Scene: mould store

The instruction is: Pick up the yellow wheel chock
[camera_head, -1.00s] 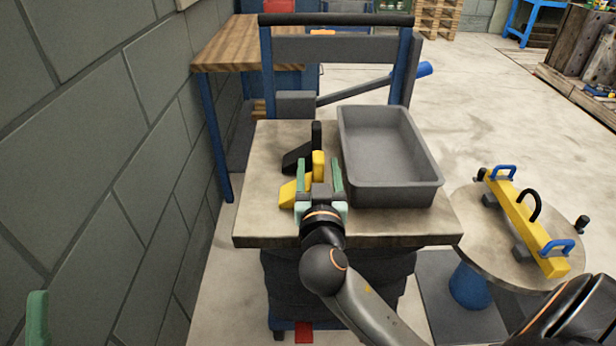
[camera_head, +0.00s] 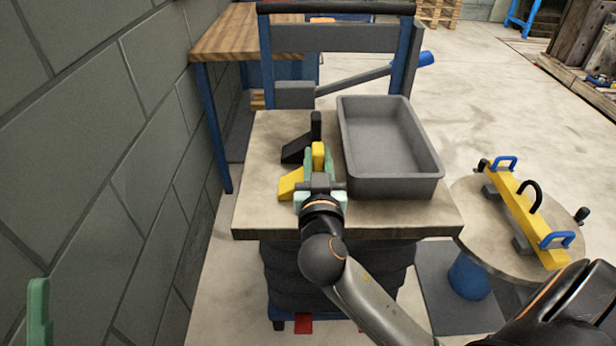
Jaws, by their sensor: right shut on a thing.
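The yellow wheel chock (camera_head: 289,184) is on the cart's table top, left of the grey tray. It has a sloped wedge body at the left and an upright yellow grip at its right end. My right gripper (camera_head: 319,166) is shut on the upright grip, its green fingers on both sides of it. The gripper hides part of the chock. I cannot tell whether the chock still touches the table top. My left gripper (camera_head: 38,312) shows only as a green finger at the lower left edge, far from the chock.
A black wheel chock (camera_head: 297,150) stands just behind the yellow one. A deep grey tray (camera_head: 388,188) takes up the right of the cart top (camera_head: 260,216). A round table (camera_head: 475,222) at the right bears a yellow bar with blue handles. A block wall (camera_head: 90,150) rises at the left.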

